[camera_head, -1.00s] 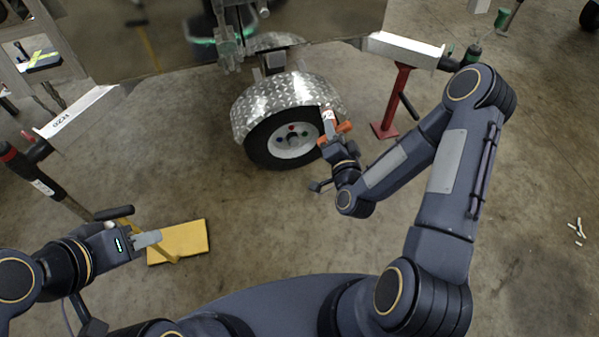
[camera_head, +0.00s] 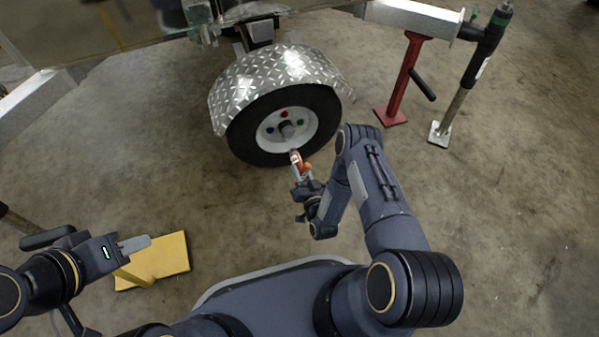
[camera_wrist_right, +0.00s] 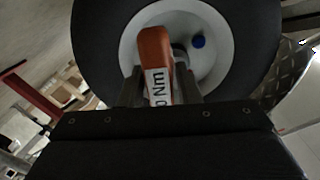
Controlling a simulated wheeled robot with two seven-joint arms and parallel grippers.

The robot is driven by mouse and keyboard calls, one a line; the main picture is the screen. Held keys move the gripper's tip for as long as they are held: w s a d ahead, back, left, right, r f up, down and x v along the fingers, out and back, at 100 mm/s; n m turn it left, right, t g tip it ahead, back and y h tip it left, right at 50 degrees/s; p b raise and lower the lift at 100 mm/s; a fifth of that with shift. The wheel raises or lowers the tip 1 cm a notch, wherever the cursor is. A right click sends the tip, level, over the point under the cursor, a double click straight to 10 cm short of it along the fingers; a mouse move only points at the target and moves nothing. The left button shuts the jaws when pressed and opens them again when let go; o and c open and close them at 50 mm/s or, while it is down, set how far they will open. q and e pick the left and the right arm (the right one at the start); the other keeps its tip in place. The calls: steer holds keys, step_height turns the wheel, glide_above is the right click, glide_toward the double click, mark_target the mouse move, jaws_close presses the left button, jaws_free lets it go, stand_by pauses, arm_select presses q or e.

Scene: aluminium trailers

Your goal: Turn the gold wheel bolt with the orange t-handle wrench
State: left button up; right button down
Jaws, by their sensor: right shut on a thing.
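The trailer wheel (camera_head: 245,138) has a white rim with a red bolt (camera_head: 284,114), a green bolt (camera_head: 300,122) and a blue bolt (camera_head: 270,128) around a grey hub. I cannot make out the gold bolt. My right gripper (camera_head: 296,172) is shut on the orange t-handle wrench (camera_head: 305,167), in front of the lower rim. In the right wrist view the wrench's orange handle (camera_wrist_right: 154,48), with an "Nm" label, stands between the fingers before the rim; the blue bolt (camera_wrist_right: 198,42) shows to its right. Whether the wrench touches a bolt is hidden. My left gripper (camera_head: 135,245) is at the lower left, its jaw gap unclear.
A diamond-plate fender (camera_head: 240,85) curves over the tyre. A red support stand (camera_head: 402,85) and a black-handled jack post (camera_head: 470,80) stand to the right. A yellow block (camera_head: 170,260) lies by my left gripper. The floor between is clear.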

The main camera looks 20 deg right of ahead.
mark_target(295, 157)
stand_by(0.4)
steer(key=shift+w+b, duration=1)
steer(key=shift+w, duration=0.85)
steer(key=shift+w+a, duration=0.1)
steer(key=shift+w, duration=1.4)
steer(key=m, duration=0.4)
steer(key=shift+f, duration=0.1)
steer(key=m, duration=0.6)
steer(key=shift+d, duration=0.2)
steer(key=m, duration=0.5)
steer(key=shift+f+m, duration=0.1)
steer(key=shift+m, duration=0.2)
steer(key=m, duration=0.6)
steer(key=shift+a, duration=0.2)
